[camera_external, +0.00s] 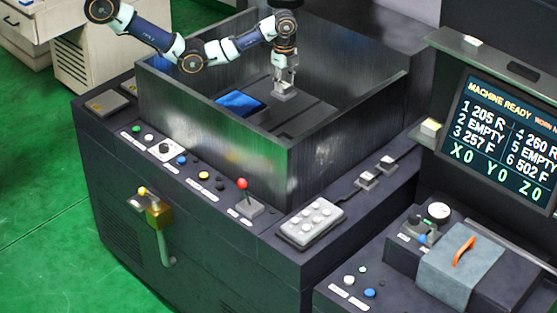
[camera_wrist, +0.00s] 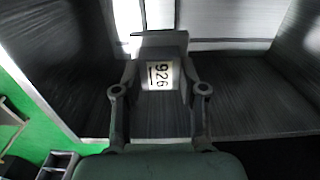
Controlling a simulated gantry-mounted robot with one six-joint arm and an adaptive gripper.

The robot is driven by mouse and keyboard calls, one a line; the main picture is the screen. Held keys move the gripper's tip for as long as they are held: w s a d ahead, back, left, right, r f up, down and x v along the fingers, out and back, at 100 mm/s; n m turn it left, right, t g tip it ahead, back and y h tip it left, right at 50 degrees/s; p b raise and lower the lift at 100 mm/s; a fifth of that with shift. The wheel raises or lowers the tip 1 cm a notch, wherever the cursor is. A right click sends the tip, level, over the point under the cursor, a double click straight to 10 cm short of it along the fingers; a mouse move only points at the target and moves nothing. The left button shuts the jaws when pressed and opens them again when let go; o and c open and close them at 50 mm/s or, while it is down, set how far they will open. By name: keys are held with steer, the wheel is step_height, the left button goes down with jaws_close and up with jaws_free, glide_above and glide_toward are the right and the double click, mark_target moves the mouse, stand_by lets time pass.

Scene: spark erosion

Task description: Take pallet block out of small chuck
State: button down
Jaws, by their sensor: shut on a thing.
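My gripper (camera_external: 287,84) is inside the open dark tank, pointing down, with its fingers closed on a small grey pallet block (camera_external: 285,95). In the wrist view the two fingers of my gripper (camera_wrist: 160,90) stand on either side of the pallet block (camera_wrist: 160,42). The block is dark grey with a pale label reading 926. I cannot make out the small chuck apart from the block. I cannot tell whether the block touches anything below it.
The tank walls (camera_external: 210,125) rise around my gripper. A blue flat piece (camera_external: 240,101) lies on the tank floor to the left. Outside are a red-knobbed lever (camera_external: 243,184), a grey button pad (camera_external: 311,220) and a screen (camera_external: 508,138) reading MACHINE READY.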

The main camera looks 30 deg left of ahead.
mark_target(284, 85)
step_height(284, 85, up, 5)
steer(key=p, duration=0.5)
steer(key=shift+f, duration=0.1)
